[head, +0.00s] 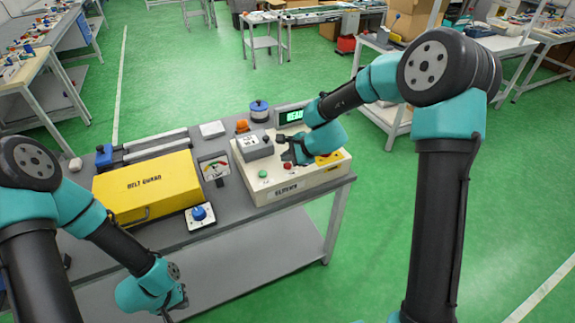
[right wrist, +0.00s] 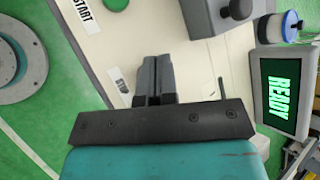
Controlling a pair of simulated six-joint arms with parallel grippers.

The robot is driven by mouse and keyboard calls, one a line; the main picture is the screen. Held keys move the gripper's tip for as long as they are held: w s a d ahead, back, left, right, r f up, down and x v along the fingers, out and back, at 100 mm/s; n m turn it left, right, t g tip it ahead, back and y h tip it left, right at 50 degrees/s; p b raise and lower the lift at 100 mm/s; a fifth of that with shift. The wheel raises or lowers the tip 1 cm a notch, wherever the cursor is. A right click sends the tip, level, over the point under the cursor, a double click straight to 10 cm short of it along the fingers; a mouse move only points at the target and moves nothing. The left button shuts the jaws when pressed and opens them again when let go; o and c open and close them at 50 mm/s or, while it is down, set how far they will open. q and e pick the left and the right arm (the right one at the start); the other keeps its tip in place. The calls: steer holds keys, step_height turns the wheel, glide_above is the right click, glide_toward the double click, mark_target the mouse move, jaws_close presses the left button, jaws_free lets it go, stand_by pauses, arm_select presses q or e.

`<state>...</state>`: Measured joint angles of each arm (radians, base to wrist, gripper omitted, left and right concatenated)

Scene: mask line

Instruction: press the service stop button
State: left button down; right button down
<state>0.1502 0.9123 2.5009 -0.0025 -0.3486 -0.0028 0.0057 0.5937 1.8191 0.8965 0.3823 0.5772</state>
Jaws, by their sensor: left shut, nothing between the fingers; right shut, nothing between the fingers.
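The cream control box (head: 305,182) sits on the right end of the grey bench. On its top are a green button (head: 263,174) and a red button (head: 287,166). My right gripper (head: 289,157) is shut and empty over the box, close to the red button; I cannot tell whether it touches. In the right wrist view its closed fingers (right wrist: 153,78) hide the red button. A small white label (right wrist: 120,84) lies beside them, and the green button (right wrist: 116,4) is by the START label. My left gripper (head: 178,308) is shut and empty, low in front of the bench.
A display (right wrist: 288,88) reads READY. A grey block with a black knob (head: 255,146) stands on the box. A yellow belt guard (head: 148,186), a gauge (head: 214,169) and a blue rotary knob (head: 199,213) are to its left.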

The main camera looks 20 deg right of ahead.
mark_target(288, 166)
steer(key=shift+r, duration=2.55)
